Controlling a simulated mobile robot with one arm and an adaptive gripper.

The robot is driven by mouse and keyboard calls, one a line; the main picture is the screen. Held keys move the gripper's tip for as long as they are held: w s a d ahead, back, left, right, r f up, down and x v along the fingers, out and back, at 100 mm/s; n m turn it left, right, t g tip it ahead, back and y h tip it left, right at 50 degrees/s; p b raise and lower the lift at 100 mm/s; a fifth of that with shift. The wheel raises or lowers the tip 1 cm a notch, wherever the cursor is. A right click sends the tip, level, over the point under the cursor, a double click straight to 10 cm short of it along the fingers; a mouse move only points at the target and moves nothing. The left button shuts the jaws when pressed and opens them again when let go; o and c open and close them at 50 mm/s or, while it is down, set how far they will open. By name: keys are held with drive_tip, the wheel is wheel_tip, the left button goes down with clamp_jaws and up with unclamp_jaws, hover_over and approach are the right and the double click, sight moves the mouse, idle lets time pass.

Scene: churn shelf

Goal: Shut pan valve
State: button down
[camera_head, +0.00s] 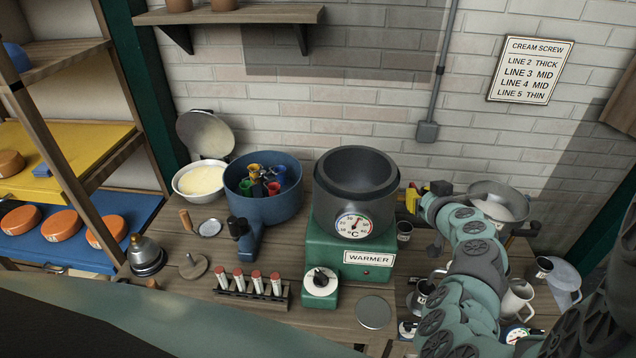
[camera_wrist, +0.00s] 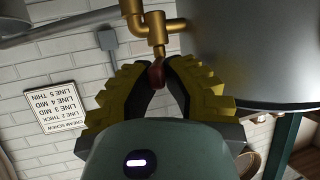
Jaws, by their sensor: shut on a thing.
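A brass valve (camera_wrist: 150,28) with a small red handle (camera_wrist: 157,74) shows in the wrist view, against the side of a large grey pan (camera_wrist: 250,55). My gripper (camera_wrist: 158,80) is shut on the red handle, one yellow-and-black finger on each side. In the head view, a dark round pan (camera_head: 352,205) stands on the green warmer (camera_head: 325,250), with a dial on its front. My gripper (camera_head: 418,195) is just right of this pan there. The valve cannot be made out in the head view.
A blue tub (camera_head: 262,207) with coloured items stands left of the warmer. A rack of red-capped tubes (camera_head: 248,287) and a knob box (camera_head: 320,288) are in front. Cups crowd the right side.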

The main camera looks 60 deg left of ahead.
drive_tip(key=shift+s+a+f, duration=0.1)
drive_tip(key=shift+s, duration=0.1)
idle(0.3)
drive_tip(key=shift+s+a+m+t+h+p, duration=0.25)
drive_tip(key=shift+m+t+h+p, duration=0.2)
drive_tip(key=shift+m+t+p, duration=0.25)
drive_tip(key=shift+s+a+m+t+h+p, duration=0.1)
drive_tip(key=shift+s+m+t+h+p, duration=0.1)
drive_tip(key=shift+m+t+h+p, duration=0.35)
drive_tip(key=shift+m+t, duration=0.25)
drive_tip(key=c, duration=1)
unclamp_jaws()
drive_tip(key=shift+w+d, duration=0.1)
